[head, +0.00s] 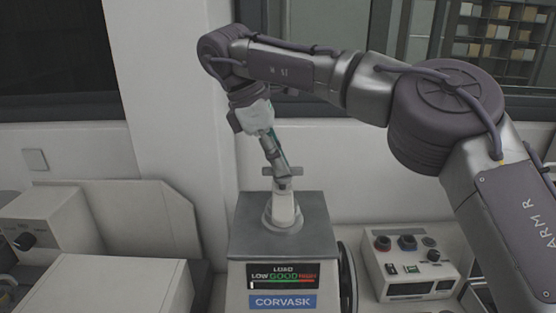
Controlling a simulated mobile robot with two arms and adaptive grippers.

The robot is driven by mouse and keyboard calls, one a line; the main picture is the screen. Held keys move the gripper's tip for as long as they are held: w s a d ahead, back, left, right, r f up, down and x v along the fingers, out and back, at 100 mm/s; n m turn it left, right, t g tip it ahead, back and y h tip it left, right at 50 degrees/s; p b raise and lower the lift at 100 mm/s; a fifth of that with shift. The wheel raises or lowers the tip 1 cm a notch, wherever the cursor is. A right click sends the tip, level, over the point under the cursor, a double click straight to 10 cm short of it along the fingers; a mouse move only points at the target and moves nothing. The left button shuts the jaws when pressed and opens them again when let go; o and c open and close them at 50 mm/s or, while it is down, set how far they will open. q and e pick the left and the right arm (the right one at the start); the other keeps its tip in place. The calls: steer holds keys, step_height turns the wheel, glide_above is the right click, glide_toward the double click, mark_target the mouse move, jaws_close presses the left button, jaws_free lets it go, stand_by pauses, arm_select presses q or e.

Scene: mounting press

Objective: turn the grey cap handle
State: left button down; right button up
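The grey cap handle (294,171) is a short crossbar on top of the pale upright neck of the press (318,208), in the middle of the head view. My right gripper (276,164) comes down at a tilt from the upper left, with its fingertips at the handle. The fingers overlap in this view and cover part of the bar, so I cannot tell whether they are closed on it or just beside it. My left gripper is out of view.
The press front has a load gauge (282,277) marked low, good and a red zone. A control box (409,264) with knobs and buttons stands to the right. Pale machine housings (105,286) stand to the left. A white wall and window are behind.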

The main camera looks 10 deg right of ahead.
steer(key=o, duration=0.4)
steer(key=shift+c, duration=0.2)
